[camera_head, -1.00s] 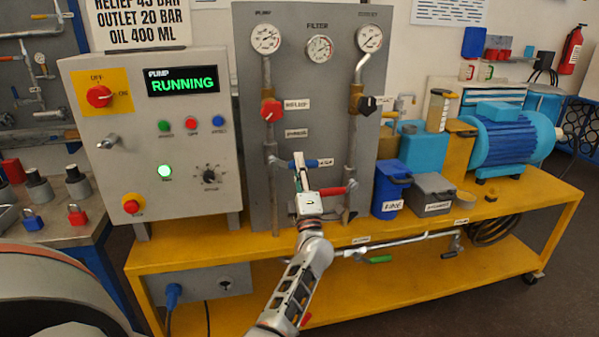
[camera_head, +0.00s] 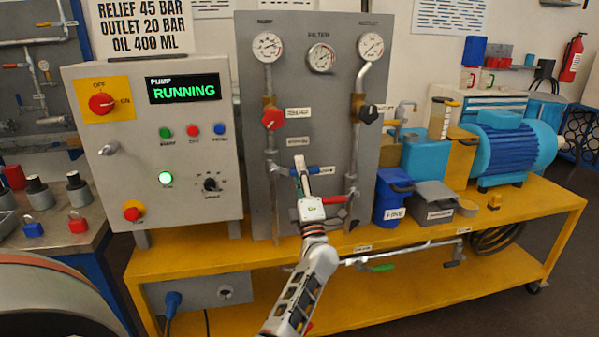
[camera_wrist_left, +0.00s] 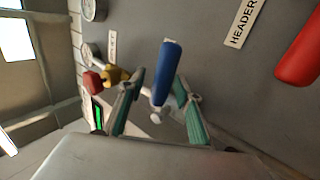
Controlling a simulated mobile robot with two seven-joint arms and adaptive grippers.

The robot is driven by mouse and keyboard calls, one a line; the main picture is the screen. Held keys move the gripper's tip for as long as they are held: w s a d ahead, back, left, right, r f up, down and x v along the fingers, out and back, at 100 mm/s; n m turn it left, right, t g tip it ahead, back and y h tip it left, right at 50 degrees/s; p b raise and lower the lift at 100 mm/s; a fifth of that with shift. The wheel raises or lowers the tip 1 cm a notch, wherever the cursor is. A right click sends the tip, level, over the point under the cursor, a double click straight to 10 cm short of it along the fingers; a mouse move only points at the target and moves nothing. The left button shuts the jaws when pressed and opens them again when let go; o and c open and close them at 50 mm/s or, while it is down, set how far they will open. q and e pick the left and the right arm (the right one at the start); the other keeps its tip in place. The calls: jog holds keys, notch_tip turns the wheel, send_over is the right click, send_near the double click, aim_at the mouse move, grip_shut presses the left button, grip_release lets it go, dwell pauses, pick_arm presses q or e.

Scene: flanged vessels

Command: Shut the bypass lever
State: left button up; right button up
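A lever with a blue handle (camera_head: 318,171) sticks out to the right from the left pipe, low on the grey panel. The handle also shows in the left wrist view (camera_wrist_left: 167,72). My left gripper (camera_head: 300,165) is at this lever. In the wrist view its two teal-padded fingers (camera_wrist_left: 158,100) stand apart, one on each side of the blue handle, with gaps visible. A lever with a red handle (camera_head: 333,199) lies just below. The small labels are too blurred in the head view to tell which lever is the bypass. My right gripper is out of view.
A red valve knob (camera_head: 273,120) and a black one (camera_head: 369,113) sit higher on the panel. A control box (camera_head: 155,150) reading RUNNING stands to the left. A blue container (camera_head: 393,197) and a grey box (camera_head: 434,203) stand to the right on the yellow bench (camera_head: 480,237).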

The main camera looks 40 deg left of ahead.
pick_arm(q)
jog(key=v, duration=0.7)
jog(key=shift+d, duration=0.2)
jog(key=shift+s+f, duration=0.15)
